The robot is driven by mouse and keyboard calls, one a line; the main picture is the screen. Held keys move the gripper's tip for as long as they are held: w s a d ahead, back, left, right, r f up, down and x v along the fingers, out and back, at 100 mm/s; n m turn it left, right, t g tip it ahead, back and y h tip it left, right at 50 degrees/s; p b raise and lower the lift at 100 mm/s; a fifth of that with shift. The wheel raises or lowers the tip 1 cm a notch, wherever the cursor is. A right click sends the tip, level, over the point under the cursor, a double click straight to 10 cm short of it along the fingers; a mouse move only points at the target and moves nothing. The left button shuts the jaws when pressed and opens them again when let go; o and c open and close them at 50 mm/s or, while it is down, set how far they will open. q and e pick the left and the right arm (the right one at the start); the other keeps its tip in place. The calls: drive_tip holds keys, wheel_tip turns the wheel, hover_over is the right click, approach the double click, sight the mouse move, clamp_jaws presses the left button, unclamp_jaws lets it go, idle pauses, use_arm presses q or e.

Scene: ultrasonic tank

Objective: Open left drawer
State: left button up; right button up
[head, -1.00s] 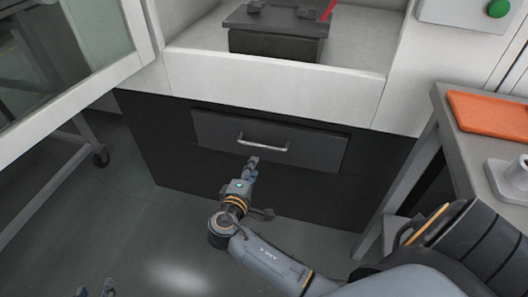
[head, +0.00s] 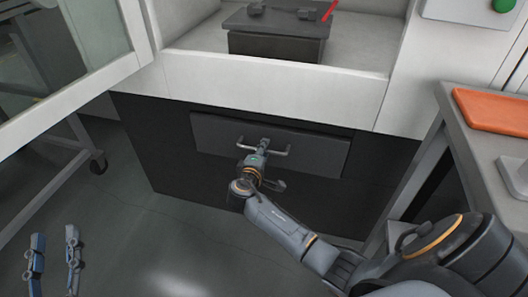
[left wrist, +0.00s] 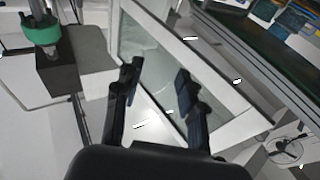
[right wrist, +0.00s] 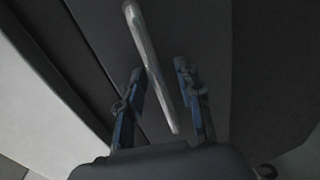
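The drawer (head: 318,152) has a dark grey front, set high in a black cabinet (head: 180,178) under the white tank housing; it looks shut. Its silver bar handle (head: 280,151) is at the middle of the front. My right gripper (head: 263,145) is at the handle. In the right wrist view the handle (right wrist: 148,62) runs between the two spread fingers of my right gripper (right wrist: 160,82), with gaps visible on both sides. My left gripper (head: 54,248) is open and empty at the lower left, away from the drawer; its spread fingers also show in the left wrist view (left wrist: 158,75).
A glass door in a white frame (head: 85,94) stands open at the left. A grey side table (head: 458,128) with an orange tray (head: 492,122) stands at the right. A dark box (head: 275,45) sits above the drawer. The floor (head: 110,225) before the cabinet is clear.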

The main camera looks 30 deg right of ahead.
drive_tip(key=shift+w+d, duration=0.1)
drive_tip(key=shift+c, duration=0.2)
clamp_jaws()
